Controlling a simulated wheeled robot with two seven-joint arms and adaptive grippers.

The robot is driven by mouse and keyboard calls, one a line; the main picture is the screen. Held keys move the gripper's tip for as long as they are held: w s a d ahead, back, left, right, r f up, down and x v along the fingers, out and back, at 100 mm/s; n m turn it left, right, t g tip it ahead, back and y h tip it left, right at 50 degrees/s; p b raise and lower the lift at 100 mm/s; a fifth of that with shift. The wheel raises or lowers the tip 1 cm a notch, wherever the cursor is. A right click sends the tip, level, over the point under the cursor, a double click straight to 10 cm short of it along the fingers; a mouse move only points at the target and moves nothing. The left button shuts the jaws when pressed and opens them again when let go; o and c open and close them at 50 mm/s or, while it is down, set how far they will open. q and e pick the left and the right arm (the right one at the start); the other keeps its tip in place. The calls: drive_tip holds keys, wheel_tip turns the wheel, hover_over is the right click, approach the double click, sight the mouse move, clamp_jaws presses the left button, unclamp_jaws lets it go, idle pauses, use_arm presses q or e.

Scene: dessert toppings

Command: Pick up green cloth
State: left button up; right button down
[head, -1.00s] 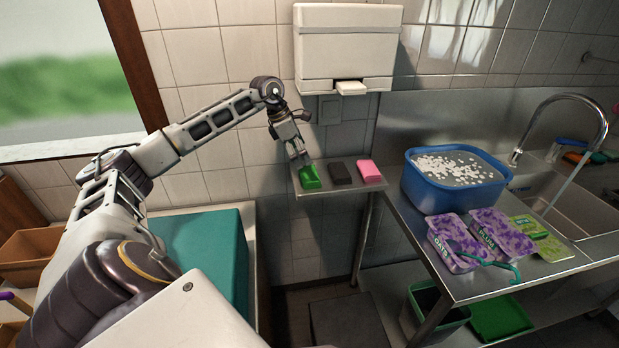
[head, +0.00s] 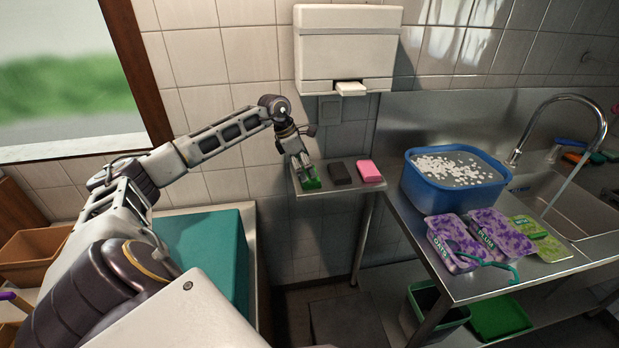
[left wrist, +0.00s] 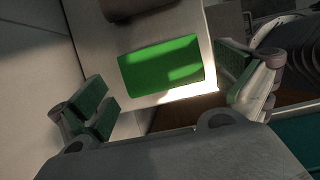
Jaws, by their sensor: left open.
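The green cloth (head: 312,183) is a small folded block on a narrow metal shelf (head: 337,187) against the tiled wall. In the left wrist view the green cloth (left wrist: 161,66) lies flat, between and a little beyond my open fingers. My left gripper (head: 306,174) is right above the cloth and partly covers it. In the left wrist view its two fingers (left wrist: 165,100) stand wide apart with nothing between the pads. My right gripper is not in any view.
A dark grey cloth (head: 340,173) and a pink cloth (head: 369,171) lie right of the green one. A white dispenser (head: 345,45) hangs above. A blue tub (head: 455,195) and purple packets (head: 500,232) stand on the counter. A teal box (head: 205,255) is below left.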

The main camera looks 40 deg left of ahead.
sight(309, 177)
use_arm(q)
drive_tip(key=shift+x, duration=1.5)
drive_tip(key=shift+s, duration=0.1)
drive_tip(key=shift+c, duration=0.3)
drive_tip(key=c, duration=0.7)
